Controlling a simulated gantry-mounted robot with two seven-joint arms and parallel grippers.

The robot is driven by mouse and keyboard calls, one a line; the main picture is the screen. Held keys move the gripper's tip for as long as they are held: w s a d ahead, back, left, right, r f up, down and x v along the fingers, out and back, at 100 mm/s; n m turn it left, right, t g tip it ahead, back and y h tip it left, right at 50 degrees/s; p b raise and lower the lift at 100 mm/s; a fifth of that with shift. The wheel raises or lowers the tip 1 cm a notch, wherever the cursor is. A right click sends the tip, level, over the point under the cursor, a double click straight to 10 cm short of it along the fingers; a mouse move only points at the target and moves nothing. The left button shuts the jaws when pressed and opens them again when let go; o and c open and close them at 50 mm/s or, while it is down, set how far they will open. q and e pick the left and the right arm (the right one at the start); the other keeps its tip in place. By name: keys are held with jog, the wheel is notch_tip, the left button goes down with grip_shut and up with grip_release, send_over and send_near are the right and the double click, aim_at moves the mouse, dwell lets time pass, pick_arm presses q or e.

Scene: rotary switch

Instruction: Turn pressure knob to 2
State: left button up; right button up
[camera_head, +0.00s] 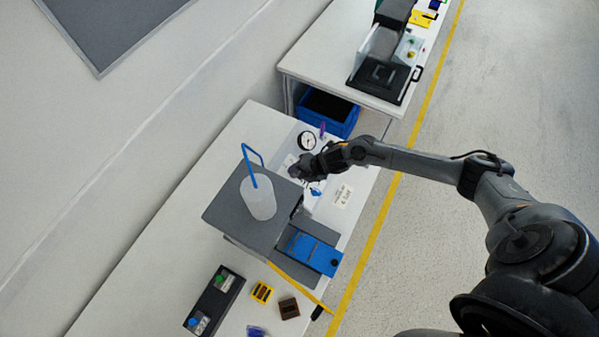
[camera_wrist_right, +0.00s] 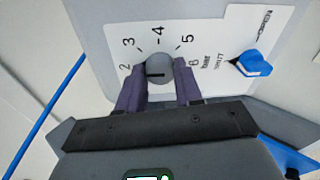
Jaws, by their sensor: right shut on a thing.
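The pressure knob (camera_wrist_right: 158,68) is a round grey dial on a white panel (camera_wrist_right: 217,36), ringed by the printed numbers 2 to 6. A short dark line shows on its face, but I cannot tell which number it marks. My right gripper (camera_wrist_right: 160,82) has one purple-grey finger on each side of the knob and is shut on it. In the head view my right gripper (camera_head: 302,172) is over the panel and hides the knob. My left gripper is not in view.
A blue pointed knob (camera_wrist_right: 252,64) sits right of the grey one. A gauge (camera_head: 307,140) stands behind my right gripper. A translucent container (camera_head: 258,198) with a blue tube (camera_head: 247,160) stands on a grey platform (camera_head: 222,212). A blue bin (camera_head: 349,123) is beyond the table.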

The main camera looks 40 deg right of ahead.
jog(key=shift+s+d+f+n, duration=0.15)
jog(key=shift+f+n, duration=0.15)
jog(key=o, duration=1)
jog(key=shift+s, duration=0.1)
jog(key=shift+o, duration=0.2)
jog(key=shift+r, duration=0.25)
jog(key=shift+r, duration=0.5)
jog(key=v, duration=0.9)
jog(key=shift+s+d, duration=0.25)
jog(key=shift+s, duration=0.2)
